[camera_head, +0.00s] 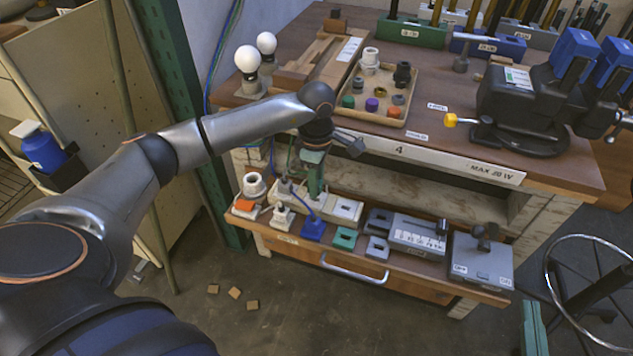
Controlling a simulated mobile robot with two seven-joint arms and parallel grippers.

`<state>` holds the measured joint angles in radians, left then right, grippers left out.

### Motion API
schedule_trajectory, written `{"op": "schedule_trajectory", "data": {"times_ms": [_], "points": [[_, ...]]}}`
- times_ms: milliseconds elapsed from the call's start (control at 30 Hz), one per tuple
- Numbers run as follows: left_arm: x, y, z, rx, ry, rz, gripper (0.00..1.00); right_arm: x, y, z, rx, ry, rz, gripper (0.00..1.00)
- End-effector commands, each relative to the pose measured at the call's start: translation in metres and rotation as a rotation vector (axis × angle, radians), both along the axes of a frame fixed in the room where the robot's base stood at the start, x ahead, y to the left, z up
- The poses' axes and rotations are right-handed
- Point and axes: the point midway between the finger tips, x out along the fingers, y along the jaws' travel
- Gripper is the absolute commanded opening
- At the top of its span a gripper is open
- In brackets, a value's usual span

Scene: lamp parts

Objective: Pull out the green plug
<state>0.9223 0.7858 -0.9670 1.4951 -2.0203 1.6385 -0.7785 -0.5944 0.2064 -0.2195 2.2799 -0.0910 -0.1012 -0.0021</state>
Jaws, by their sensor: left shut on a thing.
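My left gripper (314,186) reaches down over the lower shelf, its green-tinted fingers shut at the pale power strip (346,210). It is shut on the green plug, which is mostly hidden between the fingers and hard to tell from them. I cannot tell whether the plug is seated in the strip or clear of it. A thin green cord runs near the wrist.
The worktop's front edge (450,165) overhangs just behind my left gripper. A blue switch box (312,229) with a blue cord, a white socket (282,216) and several grey boxes crowd the shelf. A vise (525,105) and a parts tray (412,120) stand above.

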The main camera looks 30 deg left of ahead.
Motion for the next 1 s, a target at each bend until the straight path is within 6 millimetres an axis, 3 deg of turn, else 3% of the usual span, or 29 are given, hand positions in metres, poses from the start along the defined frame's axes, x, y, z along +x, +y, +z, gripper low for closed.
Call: {"op": "schedule_trajectory", "data": {"times_ms": [500, 1000], "points": [[0.000, 0.000, 0.033, 0.001, 0.000, 0.000, 0.00, 0.000, 0.000, 0.024, 0.000, 0.000, 0.000, 0.00], [0.000, 0.000, 0.033, 0.000, 0.000, 0.000, 0.00, 0.000, 0.000, 0.024, -0.001, 0.002, 0.000, 0.00]]}}
